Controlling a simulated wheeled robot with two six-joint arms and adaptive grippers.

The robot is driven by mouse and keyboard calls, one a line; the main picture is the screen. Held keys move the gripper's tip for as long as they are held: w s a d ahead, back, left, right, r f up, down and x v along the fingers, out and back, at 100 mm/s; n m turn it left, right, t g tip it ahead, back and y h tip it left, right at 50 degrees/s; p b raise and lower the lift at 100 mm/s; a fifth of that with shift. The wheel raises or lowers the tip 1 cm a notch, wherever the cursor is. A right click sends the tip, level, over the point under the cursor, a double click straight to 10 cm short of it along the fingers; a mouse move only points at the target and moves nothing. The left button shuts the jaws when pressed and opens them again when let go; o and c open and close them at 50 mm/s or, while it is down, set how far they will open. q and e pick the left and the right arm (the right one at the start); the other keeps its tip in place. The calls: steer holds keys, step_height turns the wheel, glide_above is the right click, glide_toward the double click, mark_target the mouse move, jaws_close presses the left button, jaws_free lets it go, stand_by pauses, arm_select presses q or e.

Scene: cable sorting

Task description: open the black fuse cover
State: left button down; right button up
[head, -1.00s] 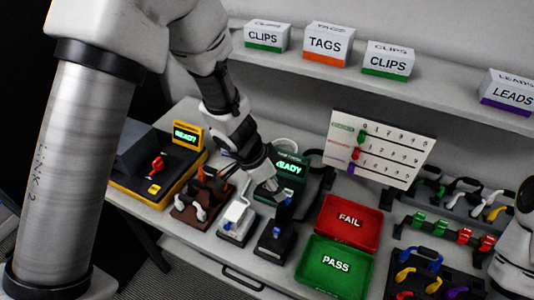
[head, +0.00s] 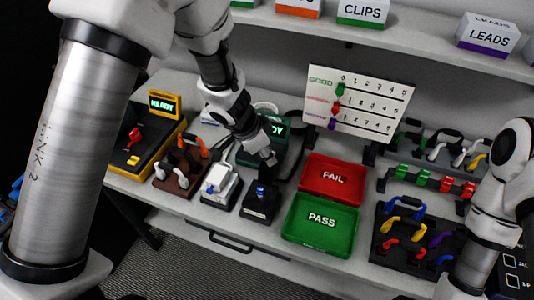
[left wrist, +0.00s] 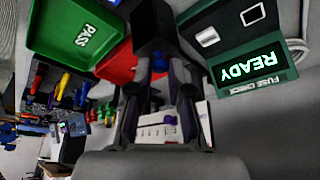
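The black fuse holder (head: 261,205) stands at the front of the bench, left of the trays, with a blue part on it. My left gripper (head: 268,160) is just above and behind it, at a dark upright piece that looks like its cover. In the left wrist view a black block (left wrist: 153,25) lies at the tips of my left gripper (left wrist: 157,66). The fingers are apart, but I cannot tell whether they grip the block or only stand beside it. The fuse check unit (left wrist: 248,72) shows READY. My right gripper is not in view; only that arm's links show.
The red FAIL tray (head: 333,178) and green PASS tray (head: 320,222) are close on the right. A white holder (head: 218,185) and brown holder (head: 180,172) stand on the left, near a yellow tester (head: 150,140). The score board (head: 358,103) is behind.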

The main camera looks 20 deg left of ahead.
arm_select(q)
steer(key=shift+s+a+r+p, duration=0.1)
steer(key=shift+s+r+p, duration=0.05)
steer(key=shift+s+p, duration=0.45)
steer(key=shift+s, duration=0.2)
steer(key=shift+s+a, duration=0.1)
steer(key=shift+s, duration=0.4)
steer(key=c, duration=1.1)
jaws_free()
steer(key=shift+w, duration=0.2)
steer(key=shift+r, duration=0.1)
steer(key=v, duration=1.1)
steer(key=shift+r, duration=0.3)
